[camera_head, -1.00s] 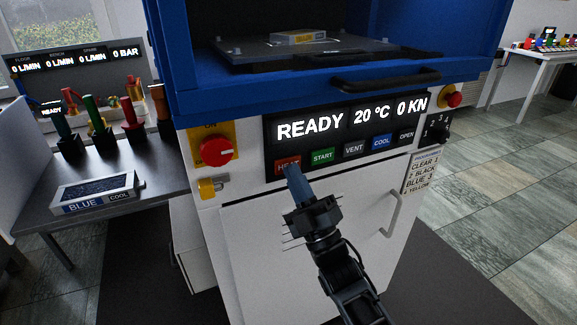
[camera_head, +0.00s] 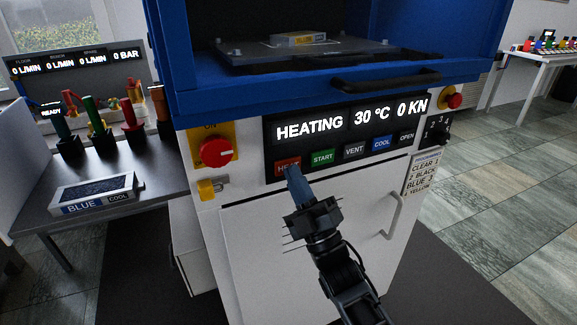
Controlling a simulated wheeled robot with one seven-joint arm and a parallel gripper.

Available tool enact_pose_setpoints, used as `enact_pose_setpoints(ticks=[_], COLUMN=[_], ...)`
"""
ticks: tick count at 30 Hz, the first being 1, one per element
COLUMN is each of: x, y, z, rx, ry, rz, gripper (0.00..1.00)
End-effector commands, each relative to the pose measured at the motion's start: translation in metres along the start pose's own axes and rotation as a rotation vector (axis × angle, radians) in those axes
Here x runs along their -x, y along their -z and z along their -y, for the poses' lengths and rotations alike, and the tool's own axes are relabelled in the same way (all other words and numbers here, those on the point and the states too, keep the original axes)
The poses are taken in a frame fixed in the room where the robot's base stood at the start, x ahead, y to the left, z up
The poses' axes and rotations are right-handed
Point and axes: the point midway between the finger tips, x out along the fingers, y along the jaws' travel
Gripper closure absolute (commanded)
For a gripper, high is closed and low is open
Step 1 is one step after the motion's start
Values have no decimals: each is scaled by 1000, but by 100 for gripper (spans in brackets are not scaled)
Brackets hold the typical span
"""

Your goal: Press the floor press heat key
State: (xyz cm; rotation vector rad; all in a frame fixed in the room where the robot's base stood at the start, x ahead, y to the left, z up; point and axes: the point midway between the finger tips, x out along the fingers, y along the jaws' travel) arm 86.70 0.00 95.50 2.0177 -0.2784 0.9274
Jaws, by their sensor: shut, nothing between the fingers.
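The floor press has a blue upper frame (camera_head: 260,90) and a white front. Its display (camera_head: 345,119) reads HEATING, 30 °C, 0 KN. The red heat key (camera_head: 284,164) is at the left end of the key row, its right part hidden by my gripper. My gripper (camera_head: 292,173) is shut and empty, with its fingertips at the heat key's lower right. I cannot tell whether they touch it. The green START key (camera_head: 322,158) is just right of the fingertips.
VENT (camera_head: 354,150), blue COOL (camera_head: 381,143) and OPEN (camera_head: 405,136) keys continue rightward. A red rotary switch (camera_head: 215,150) is at the left, a red stop button (camera_head: 454,101) at the right. A door handle (camera_head: 393,215) sits below. A bench (camera_head: 150,185) stands left.

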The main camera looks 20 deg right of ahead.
Motion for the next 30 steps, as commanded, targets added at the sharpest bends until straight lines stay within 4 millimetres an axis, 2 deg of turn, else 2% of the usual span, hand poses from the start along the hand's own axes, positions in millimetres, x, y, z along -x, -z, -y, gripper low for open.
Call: enact_pose_setpoints(ticks=[17,30], x=[9,35], y=[7,26], z=[-7,-26], rx=[0,-1], ry=[0,0], rz=[0,1], gripper=[100,100])
